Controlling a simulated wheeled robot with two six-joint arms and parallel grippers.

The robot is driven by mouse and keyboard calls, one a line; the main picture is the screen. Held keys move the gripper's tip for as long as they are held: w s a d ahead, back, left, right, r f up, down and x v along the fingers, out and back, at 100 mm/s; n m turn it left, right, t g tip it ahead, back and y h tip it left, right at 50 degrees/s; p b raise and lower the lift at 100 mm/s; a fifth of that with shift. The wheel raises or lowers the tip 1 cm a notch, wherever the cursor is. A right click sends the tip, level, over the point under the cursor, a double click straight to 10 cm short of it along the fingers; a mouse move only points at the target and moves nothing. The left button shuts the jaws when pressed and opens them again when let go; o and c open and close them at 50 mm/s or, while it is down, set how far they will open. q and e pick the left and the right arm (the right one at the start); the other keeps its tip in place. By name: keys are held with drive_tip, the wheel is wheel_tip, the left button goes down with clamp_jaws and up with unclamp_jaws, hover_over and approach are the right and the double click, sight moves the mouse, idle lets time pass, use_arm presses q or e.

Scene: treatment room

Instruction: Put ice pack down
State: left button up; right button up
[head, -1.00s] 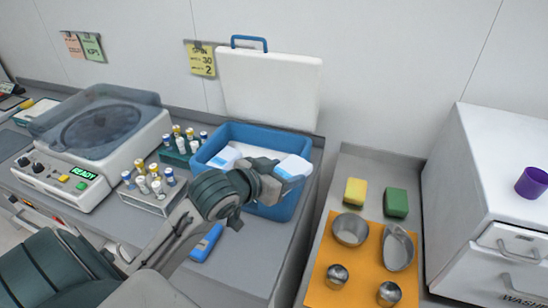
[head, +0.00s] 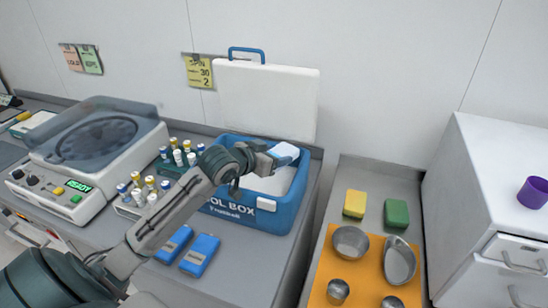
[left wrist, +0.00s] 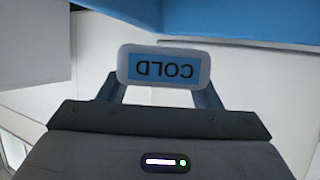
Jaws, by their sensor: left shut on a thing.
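My left gripper (head: 270,159) is shut on an ice pack (head: 286,152), white and light blue. It holds the pack over the open blue cool box (head: 286,212), in the back half of the opening as seen in the head view. In the left wrist view the pack (left wrist: 163,68) shows its "COLD" label upside down between the fingers. Part of the box's inside is hidden by my arm. Two blue packs, a left one (head: 173,244) and a right one (head: 199,255), lie flat on the counter in front of the box. My right gripper is out of view.
The white lid (head: 266,100) stands upright behind the box. Racks of capped tubes (head: 130,208) and a centrifuge (head: 95,140) are to the left. An orange mat (head: 366,282) with metal bowls lies to the right. Bare counter (head: 235,262) lies in front of the box.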

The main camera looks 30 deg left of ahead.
use_arm(q)
drive_tip(key=shift+s+f, duration=0.15)
drive_tip(key=shift+f, duration=0.65)
drive_tip(key=shift+f, duration=0.1)
drive_tip(key=shift+f, duration=0.35)
drive_tip(key=shift+f, duration=0.25)
drive_tip(key=o, duration=1.1)
